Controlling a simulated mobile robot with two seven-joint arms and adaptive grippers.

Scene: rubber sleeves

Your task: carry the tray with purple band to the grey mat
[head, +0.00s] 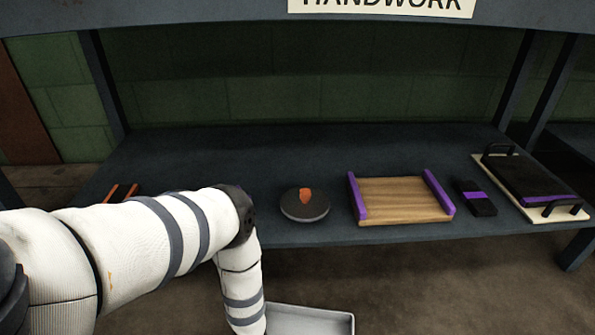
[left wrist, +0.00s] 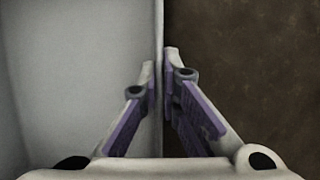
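A wooden tray (head: 405,200) with purple strips along its two short sides lies on the dark shelf in the head view. A pale grey tray (head: 312,320) is partly in view at the bottom, below the shelf's front edge; no purple band shows on its visible part. My left arm reaches down to it, and its gripper is hidden in the head view. In the left wrist view my left gripper (left wrist: 160,72) has one finger on each side of the tray's thin wall (left wrist: 159,25), close against it. My right gripper is not in view. I see no grey mat.
On the shelf (head: 330,150) are a grey disc (head: 304,208) with an orange knob, a black block (head: 474,200) with a purple band, and a cream board (head: 500,188) bearing a black handled piece. An orange-and-black item (head: 121,192) lies at left. The shelf's back is clear.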

